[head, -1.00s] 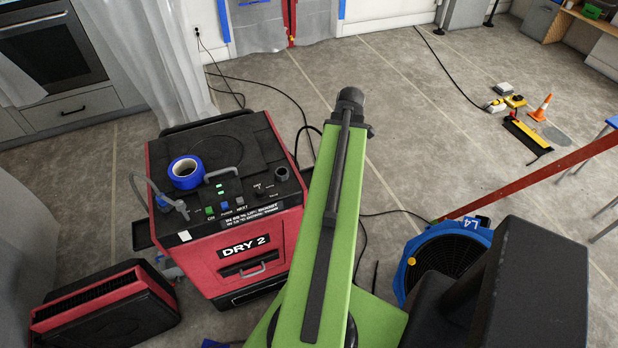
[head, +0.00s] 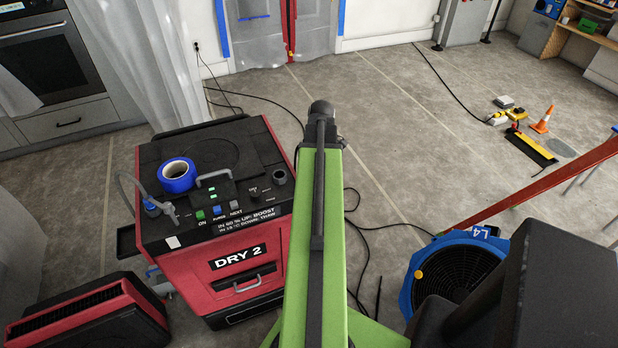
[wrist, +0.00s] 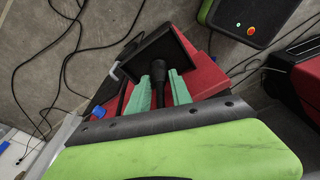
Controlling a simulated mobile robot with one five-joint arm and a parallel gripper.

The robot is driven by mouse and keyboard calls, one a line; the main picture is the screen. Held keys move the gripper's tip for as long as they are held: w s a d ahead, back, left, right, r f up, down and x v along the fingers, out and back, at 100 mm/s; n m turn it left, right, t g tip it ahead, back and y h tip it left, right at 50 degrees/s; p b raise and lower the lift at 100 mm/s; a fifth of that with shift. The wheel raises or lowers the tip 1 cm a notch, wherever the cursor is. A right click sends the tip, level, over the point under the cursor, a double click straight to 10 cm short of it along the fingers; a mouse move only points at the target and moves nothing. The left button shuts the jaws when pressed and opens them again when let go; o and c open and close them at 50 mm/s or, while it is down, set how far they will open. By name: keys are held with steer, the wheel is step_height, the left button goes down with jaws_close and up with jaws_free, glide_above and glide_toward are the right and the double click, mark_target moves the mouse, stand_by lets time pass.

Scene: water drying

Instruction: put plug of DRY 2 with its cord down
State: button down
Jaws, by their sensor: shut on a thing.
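DRY 2 (head: 240,285) is a red and black dryer at the left of the head view, standing upright on the floor. In the wrist view, my gripper (wrist: 160,90) has two teal fingers closed about a black plug (wrist: 158,68). A dark square panel and red casing show just behind the plug; I cannot tell whether they touch it. Black cords (wrist: 75,60) run across the floor at the left of the wrist view; which one belongs to the plug is unclear. In the head view my green arm hides the gripper and plug.
Blue tape (head: 178,176) lies on DRY 2's top. A red and black unit (head: 88,315) lies at front left. A blue fan marked L4 (head: 455,275) stands at right, near a red bar (head: 540,185). Loose cords (head: 370,235) cross the floor; the middle back floor is open.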

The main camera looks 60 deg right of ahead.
steer(key=shift+f, duration=0.1)
steer(key=c, duration=1.1)
jaws_free()
steer(key=shift+c, duration=0.2)
step_height(320, 180, up, 12)
steer(key=s+d+p, duration=0.1)
steer(key=p, duration=1.1)
steer(key=shift+s, duration=0.25)
